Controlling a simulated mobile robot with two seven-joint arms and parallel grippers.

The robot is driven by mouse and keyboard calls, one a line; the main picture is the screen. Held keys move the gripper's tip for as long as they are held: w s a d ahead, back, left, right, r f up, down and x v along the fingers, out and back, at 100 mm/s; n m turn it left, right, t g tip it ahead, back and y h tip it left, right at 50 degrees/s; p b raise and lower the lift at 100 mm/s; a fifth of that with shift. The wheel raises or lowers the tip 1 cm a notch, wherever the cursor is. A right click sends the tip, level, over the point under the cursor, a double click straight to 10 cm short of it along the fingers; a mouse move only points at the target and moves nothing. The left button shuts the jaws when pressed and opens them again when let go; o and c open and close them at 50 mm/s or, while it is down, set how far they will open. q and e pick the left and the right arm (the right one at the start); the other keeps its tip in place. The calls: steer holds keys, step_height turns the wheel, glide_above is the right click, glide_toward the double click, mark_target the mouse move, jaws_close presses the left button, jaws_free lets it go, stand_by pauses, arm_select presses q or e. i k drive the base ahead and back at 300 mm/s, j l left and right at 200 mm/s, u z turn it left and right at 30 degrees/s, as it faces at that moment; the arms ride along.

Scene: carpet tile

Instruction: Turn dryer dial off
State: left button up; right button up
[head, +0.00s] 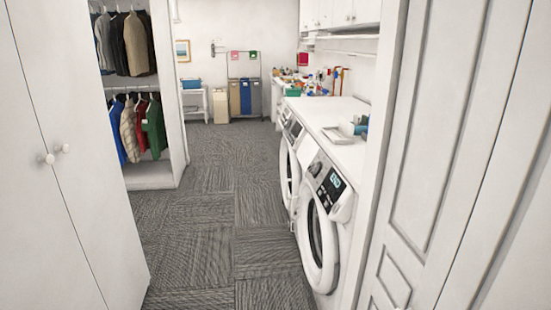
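Two white front-loading machines stand side by side along the right wall. The nearer machine (320,230) has a round door and a dark control panel (330,186) with a lit display and what looks like a round dial (315,169) at its left. The farther machine (289,160) has a similar panel, partly hidden by the nearer one. I cannot tell which one is the dryer, and the dial's setting is too small to read. Neither of my grippers is in view.
A carpeted aisle (215,215) runs clear ahead. A white cabinet (60,190) stands close on the left, with an open wardrobe (150,172) of hanging clothes beyond it. A white panelled door (430,150) is close on the right. Laundry bins (245,97) stand at the far wall.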

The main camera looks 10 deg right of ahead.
mark_target(313, 168)
steer(key=i+u, duration=0.35)
steer(key=i, duration=1)
steer(key=i+j+z, duration=0.15)
steer(key=i+z, duration=0.25)
steer(key=i+j+z, duration=0.3)
steer(key=i+z, duration=0.15)
steer(key=i, duration=0.15)
steer(key=i+j+z, duration=0.15)
steer(key=z, duration=0.2)
steer(key=i+j+z, duration=0.2)
steer(key=z, duration=0.15)
steer(key=i+j+z, duration=0.15)
steer(key=z, duration=0.15)
steer(key=k+j, duration=0.05)
steer(key=j, duration=0.05)
